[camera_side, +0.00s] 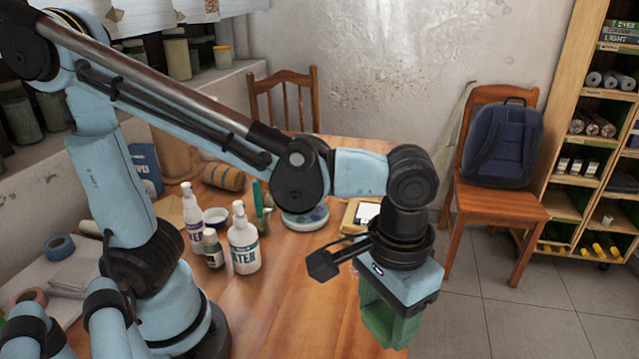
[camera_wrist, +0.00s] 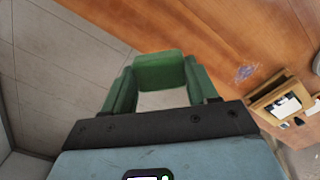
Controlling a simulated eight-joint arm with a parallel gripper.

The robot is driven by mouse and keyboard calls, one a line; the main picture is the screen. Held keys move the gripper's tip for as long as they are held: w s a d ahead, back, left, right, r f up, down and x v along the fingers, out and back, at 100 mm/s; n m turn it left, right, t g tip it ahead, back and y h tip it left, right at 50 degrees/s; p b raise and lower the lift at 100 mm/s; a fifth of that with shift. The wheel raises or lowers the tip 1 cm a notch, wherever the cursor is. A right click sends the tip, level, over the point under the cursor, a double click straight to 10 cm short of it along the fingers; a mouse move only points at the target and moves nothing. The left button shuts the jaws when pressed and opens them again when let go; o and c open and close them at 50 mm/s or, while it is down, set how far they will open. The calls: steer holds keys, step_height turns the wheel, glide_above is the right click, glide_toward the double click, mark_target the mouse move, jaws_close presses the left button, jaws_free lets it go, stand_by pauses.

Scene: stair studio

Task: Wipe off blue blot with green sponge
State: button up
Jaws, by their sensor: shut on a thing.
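My gripper (camera_side: 388,322) is at the right edge of the table in the side view, pointing down with green fingers. In the wrist view my gripper (camera_wrist: 161,84) is shut on a green sponge (camera_wrist: 160,66), a block held between the fingertips. In the side view the sponge is hard to tell apart from the green fingers. The blue blot (camera_wrist: 244,73) is a small, faint bluish smear on the wooden table in the wrist view, right of the sponge and apart from it. I cannot make out the blot in the side view.
The wooden table (camera_side: 290,290) is bare at its front. A wooden box (camera_side: 352,217) with a white card stands near its right edge. White bottles (camera_side: 243,245) and a round dish (camera_side: 304,217) stand further left. A chair (camera_side: 497,205) with a backpack is beyond.

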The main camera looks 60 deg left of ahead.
steer(key=w+a+f+n, duration=0.1)
steer(key=w+a+n, duration=0.4)
steer(key=a, duration=0.4)
steer(key=n, duration=0.4)
glide_above(349, 269)
step_height(349, 269, down, 2)
steer(key=shift+s+f, duration=0.1)
steer(key=shift+f, duration=4)
steer(key=shift+w+d, duration=0.8)
steer(key=shift+w, duration=0.05)
steer(key=shift+c, duration=0.4)
steer(key=shift+w+d, duration=1.6)
steer(key=shift+s+a, duration=2.35)
steer(key=shift+s+a+r, duration=0.1)
steer(key=shift+r, duration=0.15)
step_height(349, 269, up, 8)
steer(key=shift+f, duration=0.15)
